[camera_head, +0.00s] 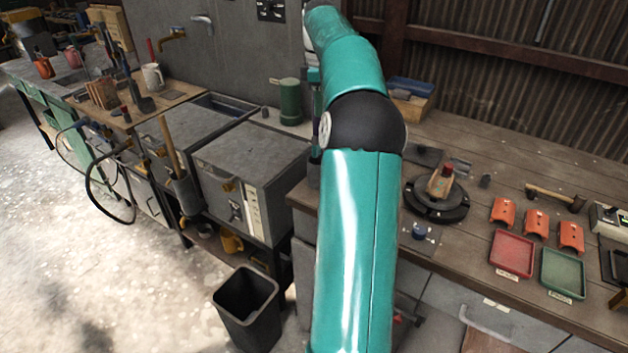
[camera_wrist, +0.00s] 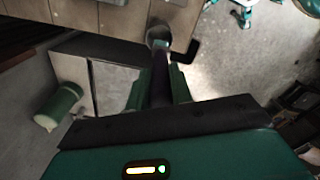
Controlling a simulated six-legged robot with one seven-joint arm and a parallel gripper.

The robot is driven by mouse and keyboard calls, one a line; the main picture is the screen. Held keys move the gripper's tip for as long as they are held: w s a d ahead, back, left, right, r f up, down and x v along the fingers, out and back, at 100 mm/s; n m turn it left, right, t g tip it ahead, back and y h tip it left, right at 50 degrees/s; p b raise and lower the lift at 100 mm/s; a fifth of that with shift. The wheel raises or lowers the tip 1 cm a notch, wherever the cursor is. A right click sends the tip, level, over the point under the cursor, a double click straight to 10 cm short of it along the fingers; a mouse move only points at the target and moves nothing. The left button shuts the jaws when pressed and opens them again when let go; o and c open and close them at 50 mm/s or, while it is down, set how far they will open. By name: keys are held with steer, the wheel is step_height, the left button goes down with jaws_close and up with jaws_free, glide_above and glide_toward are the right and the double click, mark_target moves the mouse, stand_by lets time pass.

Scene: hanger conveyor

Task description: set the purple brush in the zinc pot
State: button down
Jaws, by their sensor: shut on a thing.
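My gripper (camera_wrist: 157,92) is shut on the dark purple brush (camera_wrist: 160,75), whose handle runs away from me between the two green fingers. A small round grey vessel, which looks like the zinc pot (camera_wrist: 159,32), is at the far end of the brush in the wrist view. The brush overlaps its near rim there; I cannot tell whether its end is inside or only above. In the head view my teal arm hides most of this area. A dark cylindrical shape at the bench's left end may be the pot, partly covered by the arm.
A wooden bench (camera_head: 470,150) holds a black turntable (camera_head: 436,210), a red tray (camera_head: 512,254), a green tray (camera_head: 562,272) and orange parts. A green canister (camera_head: 290,102) stands behind the grey cabinet (camera_head: 250,155). A black bin (camera_head: 247,308) is on the floor.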

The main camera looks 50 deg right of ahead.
steer(key=shift+w+f, duration=0.15)
steer(key=shift+w, duration=0.25)
steer(key=shift+s, duration=0.35)
steer(key=shift+w+f, duration=0.15)
step_height(320, 180, down, 9)
steer(key=shift+f, duration=0.15)
steer(key=c, duration=1.2)
jaws_free()
steer(key=shift+c, duration=0.2)
steer(key=r, duration=1.3)
steer(key=shift+s+a+r, duration=0.25)
steer(key=shift+s+r, duration=0.05)
